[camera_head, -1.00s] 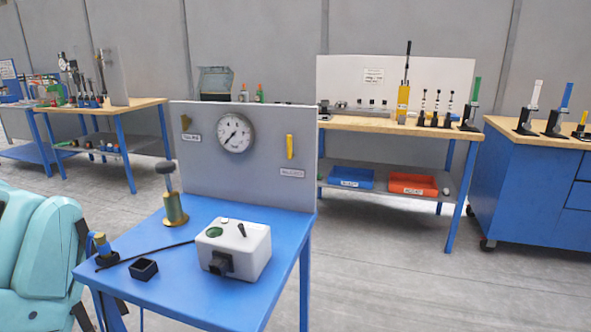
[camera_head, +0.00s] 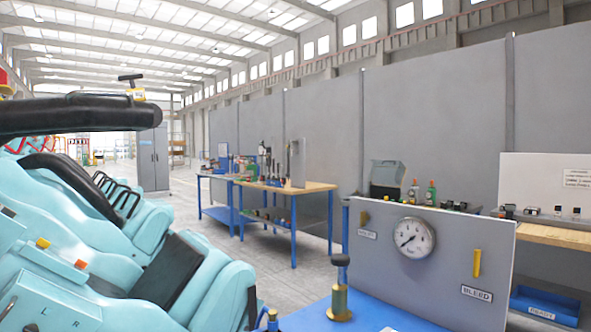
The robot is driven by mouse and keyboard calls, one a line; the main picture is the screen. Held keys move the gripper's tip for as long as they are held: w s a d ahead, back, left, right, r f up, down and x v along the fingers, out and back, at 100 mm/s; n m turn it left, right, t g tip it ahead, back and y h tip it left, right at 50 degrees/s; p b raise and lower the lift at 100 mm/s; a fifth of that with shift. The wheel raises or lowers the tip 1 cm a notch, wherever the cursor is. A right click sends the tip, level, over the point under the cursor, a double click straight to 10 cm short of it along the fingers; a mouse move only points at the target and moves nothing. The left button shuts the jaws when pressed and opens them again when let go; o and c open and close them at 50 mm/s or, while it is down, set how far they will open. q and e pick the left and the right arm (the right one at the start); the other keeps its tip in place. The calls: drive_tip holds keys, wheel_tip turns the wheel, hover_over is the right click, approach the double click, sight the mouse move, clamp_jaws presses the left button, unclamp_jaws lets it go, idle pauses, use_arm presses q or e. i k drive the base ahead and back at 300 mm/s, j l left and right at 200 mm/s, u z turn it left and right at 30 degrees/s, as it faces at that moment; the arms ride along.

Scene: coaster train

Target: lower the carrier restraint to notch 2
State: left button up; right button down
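The teal coaster carrier (camera_head: 215,290) with its seats fills the lower left. A thick black padded bar (camera_head: 70,116) reaches in from the left edge above the seats, raised and roughly level. A black curved bar (camera_head: 60,180) and a black pad (camera_head: 168,270) lie lower among the seats. I cannot tell which notch any restraint is at. Neither of my grippers is in view.
A blue bench (camera_head: 365,316) stands at the lower right, with a grey panel bearing a round gauge (camera_head: 414,238) and a yellow lever (camera_head: 477,262). A wooden-topped workbench (camera_head: 280,186) stands behind. Grey floor (camera_head: 285,280) is clear between carrier and benches.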

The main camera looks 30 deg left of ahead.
sight(80, 111)
drive_tip(key=u, duration=2.15)
drive_tip(key=i+u, duration=0.2)
drive_tip(key=i, duration=0.3)
drive_tip(key=i+l+u, duration=0.2)
drive_tip(key=i, duration=0.3)
